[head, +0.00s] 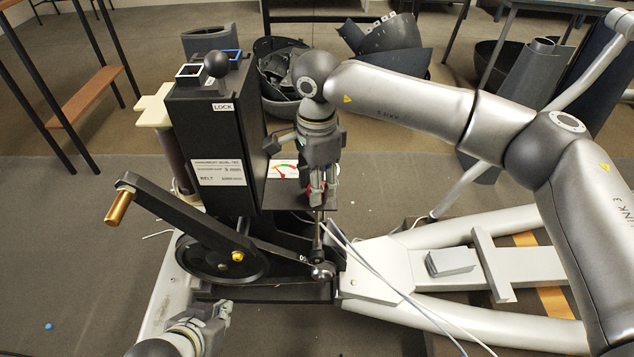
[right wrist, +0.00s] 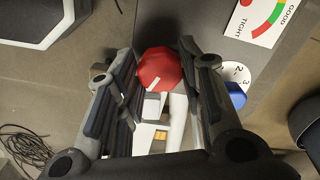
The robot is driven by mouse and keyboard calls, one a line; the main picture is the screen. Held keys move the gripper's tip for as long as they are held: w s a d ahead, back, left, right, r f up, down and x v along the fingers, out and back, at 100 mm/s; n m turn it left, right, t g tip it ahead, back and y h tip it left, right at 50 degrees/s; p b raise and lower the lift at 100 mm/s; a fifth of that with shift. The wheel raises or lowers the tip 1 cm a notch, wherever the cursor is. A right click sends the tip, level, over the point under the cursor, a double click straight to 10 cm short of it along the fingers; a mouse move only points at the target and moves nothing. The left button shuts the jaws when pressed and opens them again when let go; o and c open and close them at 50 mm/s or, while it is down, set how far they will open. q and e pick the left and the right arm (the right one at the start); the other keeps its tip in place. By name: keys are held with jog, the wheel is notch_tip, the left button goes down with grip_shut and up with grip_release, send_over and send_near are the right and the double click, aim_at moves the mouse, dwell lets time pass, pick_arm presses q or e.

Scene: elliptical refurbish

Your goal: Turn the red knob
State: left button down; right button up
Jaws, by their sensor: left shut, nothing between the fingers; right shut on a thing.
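My left gripper (head: 222,315) is shut and empty at the bottom left of the head view, apart from the machine.
A blue knob (right wrist: 236,95) with a numbered white dial is close to the right finger. A TIGHT/GOOD gauge (head: 284,170) is on the panel. A crank arm with a brass handle (head: 118,208) sticks out left. Cables run past the grey frame (head: 380,258).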

pick_arm(q)
jog(key=shift+w+d+r, duration=0.1)
jog(key=shift+w, duration=0.1)
pick_arm(e)
jog(key=shift+n, duration=0.6)
pick_arm(q)
jog(key=shift+w, duration=0.1)
pick_arm(e)
jog(key=o, duration=1.1)
jog(key=shift+c, duration=0.2)
jog(key=shift+r, duration=0.1)
notch_tip(320, 180, up, 12)
